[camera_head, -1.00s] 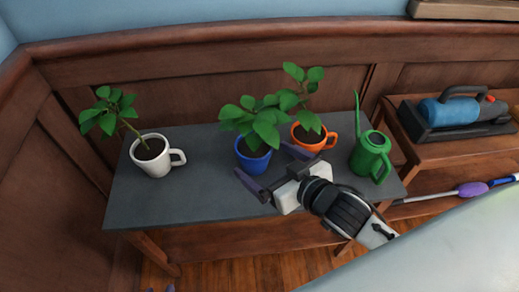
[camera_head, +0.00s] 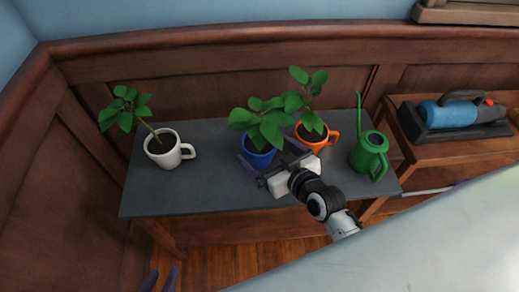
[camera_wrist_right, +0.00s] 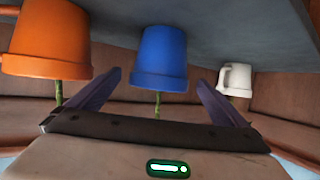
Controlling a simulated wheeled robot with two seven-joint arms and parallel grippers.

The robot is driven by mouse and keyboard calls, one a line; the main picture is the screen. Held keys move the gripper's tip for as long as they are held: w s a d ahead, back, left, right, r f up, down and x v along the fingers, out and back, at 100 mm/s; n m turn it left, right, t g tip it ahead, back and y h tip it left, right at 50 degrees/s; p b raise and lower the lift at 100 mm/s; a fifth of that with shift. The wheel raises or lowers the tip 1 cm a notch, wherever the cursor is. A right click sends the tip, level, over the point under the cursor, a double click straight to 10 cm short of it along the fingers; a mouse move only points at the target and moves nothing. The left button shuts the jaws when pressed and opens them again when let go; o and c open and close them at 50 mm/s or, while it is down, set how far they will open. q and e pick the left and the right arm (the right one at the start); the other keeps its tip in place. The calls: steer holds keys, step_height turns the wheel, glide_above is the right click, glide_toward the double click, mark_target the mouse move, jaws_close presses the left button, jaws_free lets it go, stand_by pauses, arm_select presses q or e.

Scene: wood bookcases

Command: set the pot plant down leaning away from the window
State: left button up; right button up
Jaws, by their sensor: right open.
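A leafy plant in a blue pot (camera_head: 257,158) stands on a grey-topped table; its foliage hides much of the rim. My right gripper (camera_head: 270,156) reaches it from the front right, open, with one finger on each side of the pot. In the upside-down right wrist view, the blue pot (camera_wrist_right: 160,55) lies between and beyond the open fingertips (camera_wrist_right: 159,80); contact is not visible. A plant in an orange mug (camera_head: 312,138) stands close to its right. A plant in a white mug (camera_head: 166,150) stands at left, its stem leaning left. My left gripper's fingertips (camera_head: 163,279) show apart at the bottom edge.
A green watering can (camera_head: 370,155) stands at the right end of the grey tabletop (camera_head: 205,190). The tabletop between white mug and blue pot is clear. Wood panelling (camera_head: 200,75) closes the back. A blue tool in a dark tray (camera_head: 455,115) sits on the right-hand shelf.

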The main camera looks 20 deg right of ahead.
mark_target(262, 145)
steer(key=x, duration=0.4)
steer(key=shift+w, duration=0.35)
steer(key=shift+c, duration=0.2)
steer(key=c, duration=1.4)
steer(key=shift+r, duration=0.2)
steer(key=c, duration=0.4)
steer(key=shift+o, duration=0.2)
